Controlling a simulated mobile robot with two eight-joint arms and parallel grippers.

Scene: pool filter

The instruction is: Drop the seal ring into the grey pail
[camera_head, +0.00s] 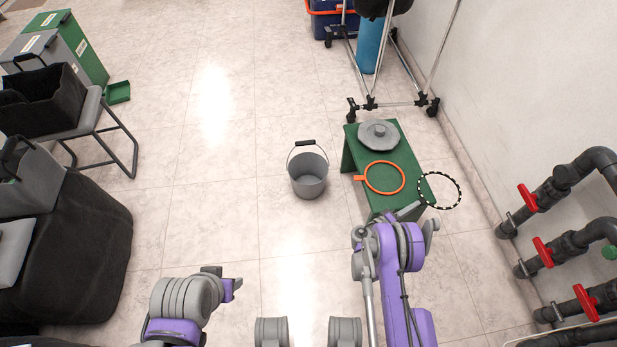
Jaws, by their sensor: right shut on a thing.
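The grey pail (308,178) stands upright on the tiled floor in the middle of the head view, with its dark-gripped handle raised. My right gripper (424,211) is shut on a black-and-white ring, the seal ring (460,190), by its lower left edge. The ring is over the right edge of the green bench, to the right of the pail. The fingertips are partly hidden by my own wrist. My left gripper (231,287) is low at the left, away from the pail; its jaw opening is not clear.
An orange ring (403,178) with a tab and a grey lid (378,135) lie on the green bench (350,151). Pipes with red valve handles (543,252) line the right wall. A wheeled rack stands behind. Floor left of the pail is clear.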

